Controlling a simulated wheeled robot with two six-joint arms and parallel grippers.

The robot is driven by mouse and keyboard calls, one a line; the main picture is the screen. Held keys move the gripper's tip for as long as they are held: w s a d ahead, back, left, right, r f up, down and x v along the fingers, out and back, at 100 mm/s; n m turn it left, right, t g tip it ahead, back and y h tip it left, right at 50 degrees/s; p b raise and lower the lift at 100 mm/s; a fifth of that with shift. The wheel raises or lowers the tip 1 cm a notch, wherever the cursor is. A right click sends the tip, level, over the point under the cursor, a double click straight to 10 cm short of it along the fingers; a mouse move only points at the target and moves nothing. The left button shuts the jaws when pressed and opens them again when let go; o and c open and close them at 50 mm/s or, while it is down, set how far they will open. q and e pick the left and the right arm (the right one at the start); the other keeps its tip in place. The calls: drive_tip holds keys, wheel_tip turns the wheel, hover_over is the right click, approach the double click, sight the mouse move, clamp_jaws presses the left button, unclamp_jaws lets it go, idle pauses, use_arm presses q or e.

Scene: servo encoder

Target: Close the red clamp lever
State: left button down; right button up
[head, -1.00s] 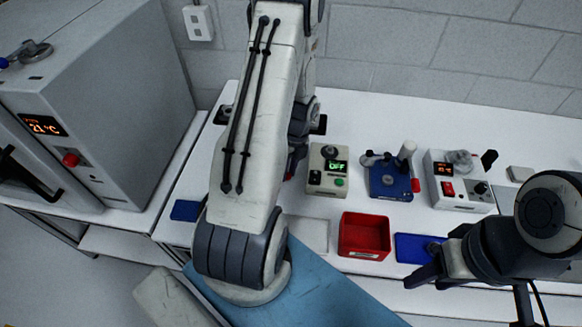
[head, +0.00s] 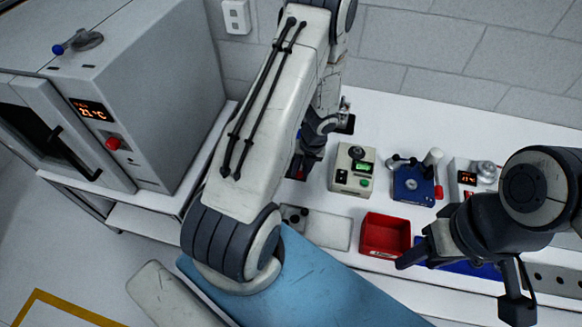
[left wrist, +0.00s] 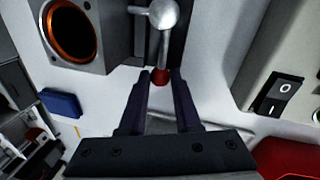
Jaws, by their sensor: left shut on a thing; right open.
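In the left wrist view, the red end (left wrist: 161,77) of a metal lever (left wrist: 164,40) with a silver ball sits between the fingertips of my left gripper (left wrist: 159,80). The gripper is shut on this red end. The lever stands beside a grey block with a copper-ringed bore (left wrist: 70,32). In the head view, my left gripper (head: 306,160) is mostly hidden behind my own arm, left of the beige switch box, and the lever cannot be made out. My right gripper (head: 460,285) is open and empty at the front right.
A beige switch box (head: 340,178), a blue fixture (head: 412,190) with a white handle and a white instrument (head: 466,165) stand along the bench. A red bin (head: 385,254) is at the front. A grey oven (head: 165,90) stands at the left.

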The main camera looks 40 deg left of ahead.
use_arm(q)
drive_tip(key=shift+w, duration=0.1)
idle(0.4)
drive_tip(key=c, duration=0.6)
unclamp_jaws()
drive_tip(key=shift+a, duration=0.1)
drive_tip(key=shift+c, duration=0.2)
wheel_tip(320, 180, up, 10)
drive_tip(key=d, duration=0.1)
drive_tip(key=shift+w+d+r+p, duration=0.15)
drive_tip(key=shift+w+d+p, duration=0.25)
drive_tip(key=shift+w+p, duration=0.05)
